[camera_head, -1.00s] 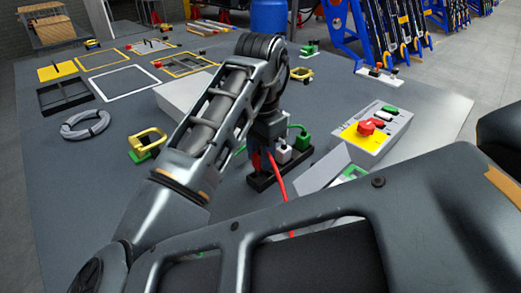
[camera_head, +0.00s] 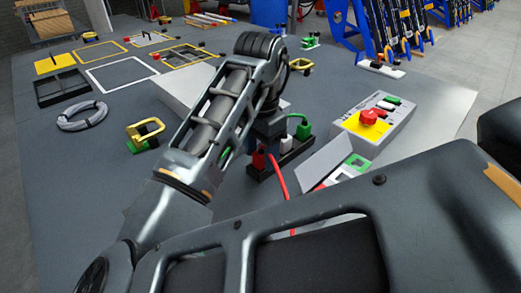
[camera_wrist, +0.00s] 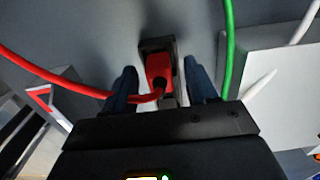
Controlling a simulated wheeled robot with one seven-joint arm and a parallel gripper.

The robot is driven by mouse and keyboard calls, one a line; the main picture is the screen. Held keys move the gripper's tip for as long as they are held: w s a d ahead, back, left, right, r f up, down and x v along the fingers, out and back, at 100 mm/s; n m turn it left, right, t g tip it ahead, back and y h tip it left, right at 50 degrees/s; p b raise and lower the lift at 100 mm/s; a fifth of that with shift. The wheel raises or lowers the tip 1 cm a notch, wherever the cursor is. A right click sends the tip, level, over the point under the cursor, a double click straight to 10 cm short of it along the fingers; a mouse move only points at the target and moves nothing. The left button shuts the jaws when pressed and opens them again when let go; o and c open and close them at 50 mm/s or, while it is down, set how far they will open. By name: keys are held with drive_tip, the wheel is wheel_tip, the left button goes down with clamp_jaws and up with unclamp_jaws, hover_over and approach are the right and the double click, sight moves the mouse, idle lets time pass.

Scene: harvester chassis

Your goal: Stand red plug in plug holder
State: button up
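The red plug (camera_head: 258,160) stands upright in the near-left end of the black plug holder (camera_head: 262,174). In the wrist view the red plug (camera_wrist: 159,67) sits at the holder's dark end (camera_wrist: 157,44), its red cable curving away to the left. A white plug (camera_head: 287,145) and a green plug (camera_head: 304,131) stand in the same holder. My gripper (camera_wrist: 161,85) is open and empty, its two blue-black fingers on either side of the red plug in the picture, with gaps on both sides. In the head view my wrist hides most of the fingers.
A grey control box (camera_head: 372,128) with a red button stands right of the holder, beside a tilted grey panel (camera_head: 334,161). A yellow-handled green part (camera_head: 146,137) and a grey cable coil (camera_head: 83,116) lie left. The table between them is mostly clear.

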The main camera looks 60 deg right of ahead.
drive_tip(key=shift+o, duration=0.2)
wheel_tip(320, 180, up, 8)
drive_tip(key=shift+f+p, duration=0.1)
drive_tip(key=shift+p, duration=0.4)
idle(0.8)
